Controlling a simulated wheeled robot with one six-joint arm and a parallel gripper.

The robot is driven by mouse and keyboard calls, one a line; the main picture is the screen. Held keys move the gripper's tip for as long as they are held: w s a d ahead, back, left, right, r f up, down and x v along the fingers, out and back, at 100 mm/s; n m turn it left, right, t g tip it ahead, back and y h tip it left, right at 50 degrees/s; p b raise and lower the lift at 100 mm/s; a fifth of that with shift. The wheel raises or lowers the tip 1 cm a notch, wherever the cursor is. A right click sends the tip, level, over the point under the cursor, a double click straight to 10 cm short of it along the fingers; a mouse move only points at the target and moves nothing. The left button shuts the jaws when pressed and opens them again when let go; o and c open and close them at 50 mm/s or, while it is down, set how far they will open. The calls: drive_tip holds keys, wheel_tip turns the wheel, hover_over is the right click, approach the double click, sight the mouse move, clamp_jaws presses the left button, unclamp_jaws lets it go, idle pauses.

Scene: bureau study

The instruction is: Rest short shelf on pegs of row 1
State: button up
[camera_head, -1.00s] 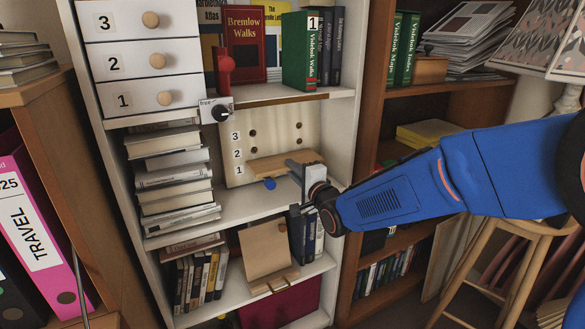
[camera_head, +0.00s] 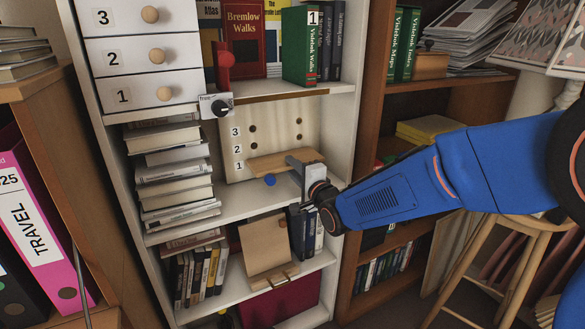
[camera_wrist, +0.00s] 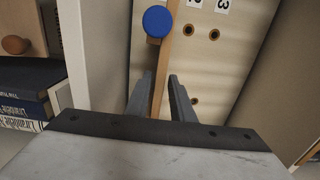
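The short shelf (camera_head: 268,162) is a light wooden board. It lies about level in front of the cream peg board (camera_head: 276,136), at the height of the label 1. A blue peg (camera_head: 270,181) shows its round end just under the shelf; it also shows in the wrist view (camera_wrist: 158,21) beside the shelf's edge (camera_wrist: 166,55). I cannot tell whether the shelf touches it. My gripper (camera_head: 295,165) is around the right part of the shelf. In the wrist view, my fingers (camera_wrist: 160,90) stand on either side of the shelf, with a gap visible. Any second peg is hidden.
The peg board has empty holes at rows 2 and 3. A stack of books (camera_head: 175,175) stands left of it. The white bookcase side is close on the right. A clipboard (camera_head: 266,245) leans on the shelf below.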

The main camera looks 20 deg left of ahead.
drive_tip(key=shift+s+d, duration=0.1)
idle(0.4)
drive_tip(key=shift+v, duration=2.65)
drive_tip(key=shift+s+d, duration=0.15)
drive_tip(key=o, duration=0.6)
drive_tip(key=shift+c, duration=0.2)
drive_tip(key=v, duration=0.5)
